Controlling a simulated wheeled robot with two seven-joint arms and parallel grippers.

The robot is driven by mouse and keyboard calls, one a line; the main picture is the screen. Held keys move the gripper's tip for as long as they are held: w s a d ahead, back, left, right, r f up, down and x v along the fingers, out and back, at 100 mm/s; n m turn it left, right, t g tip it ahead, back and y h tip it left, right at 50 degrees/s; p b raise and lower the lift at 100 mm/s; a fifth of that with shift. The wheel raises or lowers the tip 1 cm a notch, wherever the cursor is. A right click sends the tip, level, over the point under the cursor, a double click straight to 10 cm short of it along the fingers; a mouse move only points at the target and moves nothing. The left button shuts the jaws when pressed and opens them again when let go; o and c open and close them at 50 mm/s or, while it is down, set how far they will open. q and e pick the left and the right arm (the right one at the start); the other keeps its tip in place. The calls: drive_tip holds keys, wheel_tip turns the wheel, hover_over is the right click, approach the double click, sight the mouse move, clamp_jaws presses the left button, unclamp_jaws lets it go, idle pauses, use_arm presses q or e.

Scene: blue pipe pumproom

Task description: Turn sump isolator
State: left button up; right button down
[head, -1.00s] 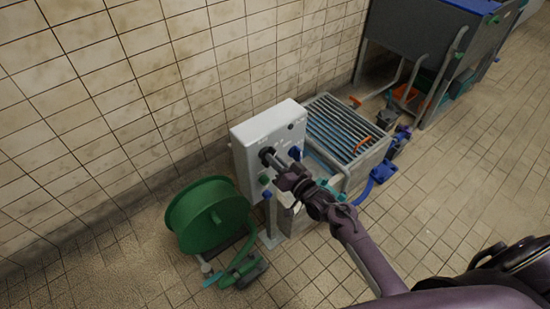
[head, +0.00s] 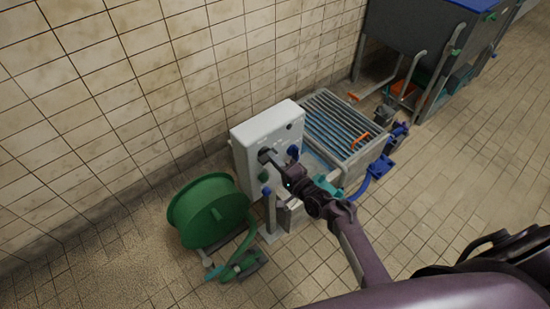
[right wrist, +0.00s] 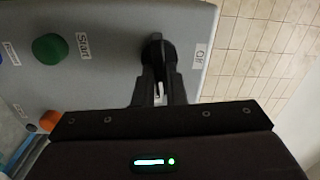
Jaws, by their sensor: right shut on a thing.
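A pale grey control box (head: 262,133) stands near the tiled wall in the head view. The sump isolator is a dark rotary knob (right wrist: 156,48) on its front, beside a label reading "Off" in the right wrist view. My right gripper (right wrist: 158,72) is shut on this knob, one black finger on each side of it. In the head view the right gripper (head: 274,161) reaches the box front from the lower right and hides part of the knob. My left gripper is not in view.
A green "Start" button (right wrist: 49,48) and an orange button (right wrist: 50,120) share the panel. A green hose reel (head: 208,213) stands left of the box, a grated basin (head: 380,150) right of it. A dark tank (head: 415,40) is at the back right. Open tiled floor lies in front.

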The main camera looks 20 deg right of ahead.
drive_tip(key=shift+m, duration=0.6)
drive_tip(key=shift+f, duration=0.1)
drive_tip(key=c, duration=1.5)
unclamp_jaws()
drive_tip(key=shift+s, duration=0.1)
drive_tip(key=v, duration=0.7)
drive_tip(key=shift+s+d, duration=0.15)
drive_tip(key=shift+s, duration=0.15)
